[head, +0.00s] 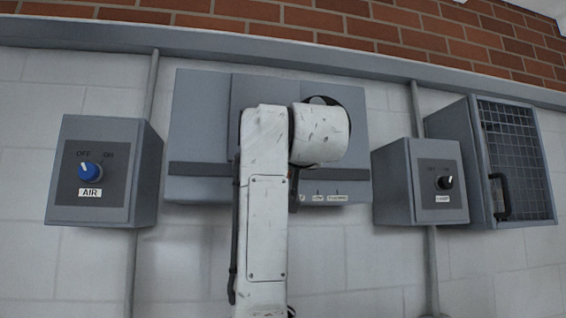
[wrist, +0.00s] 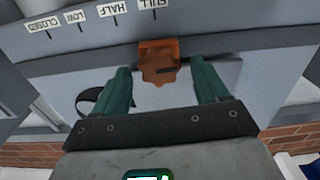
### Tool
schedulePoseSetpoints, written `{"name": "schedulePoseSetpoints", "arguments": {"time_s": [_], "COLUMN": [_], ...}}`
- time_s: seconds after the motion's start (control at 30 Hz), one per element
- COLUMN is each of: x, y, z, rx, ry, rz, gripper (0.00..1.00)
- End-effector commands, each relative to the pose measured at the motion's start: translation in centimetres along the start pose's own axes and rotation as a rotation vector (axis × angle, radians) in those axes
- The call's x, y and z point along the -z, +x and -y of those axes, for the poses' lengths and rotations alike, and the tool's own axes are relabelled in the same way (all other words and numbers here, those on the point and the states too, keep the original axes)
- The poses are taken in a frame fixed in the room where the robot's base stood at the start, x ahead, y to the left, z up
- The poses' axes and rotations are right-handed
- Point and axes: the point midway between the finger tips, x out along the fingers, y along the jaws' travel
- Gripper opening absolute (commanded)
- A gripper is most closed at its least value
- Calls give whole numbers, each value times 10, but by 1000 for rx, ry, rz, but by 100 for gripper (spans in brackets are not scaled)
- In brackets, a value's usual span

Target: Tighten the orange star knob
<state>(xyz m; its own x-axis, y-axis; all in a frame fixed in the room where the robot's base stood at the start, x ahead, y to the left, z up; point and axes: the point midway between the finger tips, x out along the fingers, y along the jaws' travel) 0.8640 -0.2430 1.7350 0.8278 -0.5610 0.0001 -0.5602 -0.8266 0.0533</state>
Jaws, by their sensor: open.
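The orange star knob (wrist: 158,62) shows in the wrist view, on the grey panel near the labels. It has a dark slot or mark on its face. My gripper (wrist: 163,80) is open, with its two green fingers apart on the left and right of the knob. The fingertips lie just short of it or level with it; I cannot tell whether either touches. In the head view my white arm hides the knob and the gripper. The labels CLOSED, LOW, HALF and FULL (wrist: 154,4) run along the panel above the knob.
In the head view, an AIR box with a blue knob (head: 90,171) is at left and a box with a black knob (head: 444,182) at right. A mesh-fronted cabinet (head: 515,150) with a black handle stands far right. Vertical pipes run beside the grey central housing (head: 200,110).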

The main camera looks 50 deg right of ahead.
Motion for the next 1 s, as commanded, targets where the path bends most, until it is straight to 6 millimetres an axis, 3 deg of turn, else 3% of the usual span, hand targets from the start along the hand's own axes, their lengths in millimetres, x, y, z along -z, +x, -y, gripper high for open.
{"name": "schedulePoseSetpoints", "arguments": {"time_s": [0.1, 0.67, 1.0], "x": [0, 0, 0], "y": [0, 0, 0], "z": [0, 0, 0], "rx": [0, 0, 2], "ry": [0, 0, 51], "rz": [0, 0, 0], "gripper": [72, 18, 17]}}
